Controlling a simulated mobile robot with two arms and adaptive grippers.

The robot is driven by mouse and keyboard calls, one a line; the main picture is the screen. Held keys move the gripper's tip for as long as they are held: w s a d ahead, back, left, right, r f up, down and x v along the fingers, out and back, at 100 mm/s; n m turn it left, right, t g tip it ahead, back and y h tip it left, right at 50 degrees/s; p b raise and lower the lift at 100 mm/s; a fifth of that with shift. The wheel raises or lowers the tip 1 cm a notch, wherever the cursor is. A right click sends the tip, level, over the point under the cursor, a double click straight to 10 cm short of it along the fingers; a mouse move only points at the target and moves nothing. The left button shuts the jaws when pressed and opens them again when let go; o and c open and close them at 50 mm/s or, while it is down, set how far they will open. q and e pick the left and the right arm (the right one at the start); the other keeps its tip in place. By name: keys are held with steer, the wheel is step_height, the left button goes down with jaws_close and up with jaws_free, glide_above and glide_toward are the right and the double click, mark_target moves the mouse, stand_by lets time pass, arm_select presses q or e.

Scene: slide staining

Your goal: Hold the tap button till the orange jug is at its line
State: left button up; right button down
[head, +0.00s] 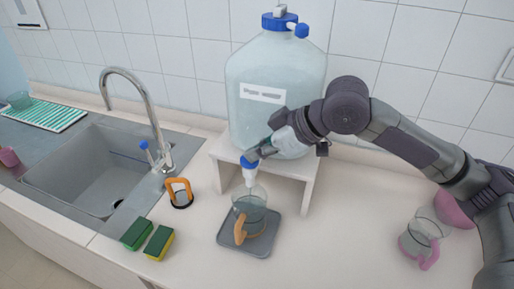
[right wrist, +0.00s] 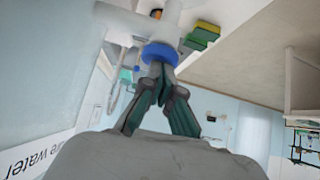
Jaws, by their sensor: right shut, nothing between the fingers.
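The orange jug (head: 253,201), clear with an orange handle, stands upright on a grey tray (head: 262,243) under the white spout of the big bottle's tap. Its line and water level are too small to make out. The tap's blue button (head: 250,161) also shows in the right wrist view (right wrist: 158,53). My right gripper (head: 266,150) is shut and empty, its fingertips at the blue button in the right wrist view (right wrist: 160,72); they seem to touch it. My left gripper is not in view.
The large water bottle (head: 262,80) stands on a white stand (head: 226,158). A pink-handled jug (head: 423,232) is at the right. Sponges (head: 138,232), an orange-handled item (head: 181,192) and a sink (head: 85,170) with a faucet are at the left.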

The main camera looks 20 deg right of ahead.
step_height(320, 180, up, 3)
steer(key=shift+r+p, duration=0.15)
steer(key=shift+p, duration=1.05)
arm_select(q)
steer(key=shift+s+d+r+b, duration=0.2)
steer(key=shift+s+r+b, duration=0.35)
steer(key=shift+b, duration=0.6)
arm_select(e)
steer(key=v, duration=1)
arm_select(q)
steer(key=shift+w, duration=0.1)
arm_select(e)
steer(key=shift+r, duration=0.1)
